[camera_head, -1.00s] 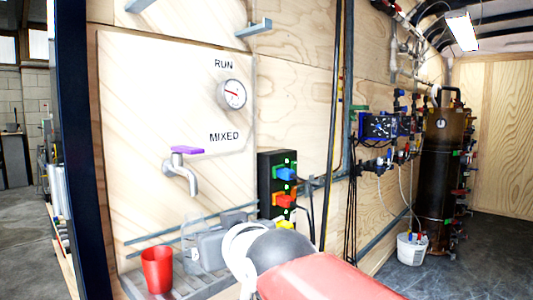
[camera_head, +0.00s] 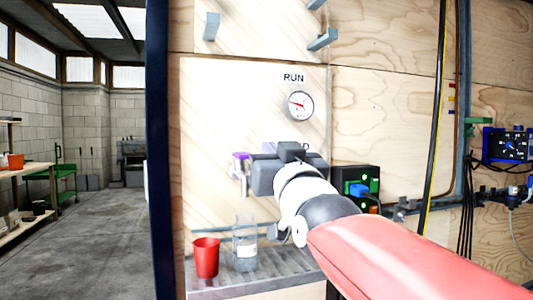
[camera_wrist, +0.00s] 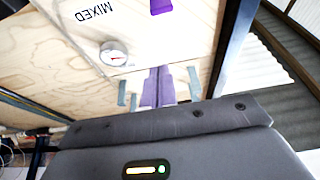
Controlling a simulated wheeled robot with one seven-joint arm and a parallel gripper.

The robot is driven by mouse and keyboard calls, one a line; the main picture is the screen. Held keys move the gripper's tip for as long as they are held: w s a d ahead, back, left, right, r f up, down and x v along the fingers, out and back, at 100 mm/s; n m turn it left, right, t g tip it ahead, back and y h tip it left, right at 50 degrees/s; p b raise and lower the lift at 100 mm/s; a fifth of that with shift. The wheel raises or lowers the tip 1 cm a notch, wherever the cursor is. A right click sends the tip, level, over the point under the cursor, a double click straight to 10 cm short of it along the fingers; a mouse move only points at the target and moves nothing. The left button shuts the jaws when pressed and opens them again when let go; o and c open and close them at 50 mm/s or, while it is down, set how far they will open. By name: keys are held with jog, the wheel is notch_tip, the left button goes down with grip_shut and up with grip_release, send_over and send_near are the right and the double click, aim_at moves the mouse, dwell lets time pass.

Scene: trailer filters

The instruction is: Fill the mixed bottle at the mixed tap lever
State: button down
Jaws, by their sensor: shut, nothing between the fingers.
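The clear bottle (camera_head: 245,245) stands upright on the grey slatted shelf (camera_head: 255,286), right of a red cup (camera_head: 206,258). A light patch shows on its lower part; I cannot tell its contents.
A gauge (camera_head: 298,105) is on the panel under the RUN label. Grey brackets (camera_head: 211,27) stick out above. A black box with coloured connectors (camera_head: 357,187) is at right. A dark post (camera_head: 158,150) edges the panel, with open floor (camera_head: 95,230) beyond.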

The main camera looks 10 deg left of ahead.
aim_at(243, 155)
jog(key=p+x, duration=0.4)
jog(key=x, duration=0.5)
jog(key=shift+w+a+f+b, duration=0.1)
jog(key=shift+w+f+b, duration=0.15)
jog(key=shift+f, duration=0.65)
jog(key=shift+w+a+f+b, duration=0.15)
jog(key=shift+f+b, duration=0.1)
jog(key=shift+f, duration=0.7)
notch_tip(243, 155, down, 3)
jog(key=t+y+b, duration=0.1)
jog(key=t+b, duration=0.1)
jog(key=b, duration=0.7)
jog(key=shift+t+b, duration=0.3)
dwell(3.9)
